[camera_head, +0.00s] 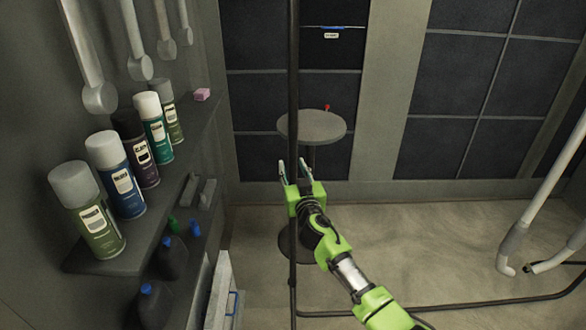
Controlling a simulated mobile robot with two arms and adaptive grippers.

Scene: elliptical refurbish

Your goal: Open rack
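My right gripper (293,170) comes in from the lower right on a green and grey arm. Its two fingers point away from me and stand apart, just below and in front of a small round grey table (312,127). A thin dark vertical pole (293,60) crosses the view at the fingers; I cannot tell whether it is between them or only in line with them. No part is clearly recognisable as the rack. Dark panels (262,97) form the back wall; one at the top has a blue strip and a small white label (331,35). My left gripper is not in view.
A shelf (105,262) on the left holds several spray cans (122,182) and a pink block (202,94). Dark bottles (172,256) stand below it. A small red item (327,107) is on the table. White pipes (530,225) are at right. The floor (430,235) between is mostly clear.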

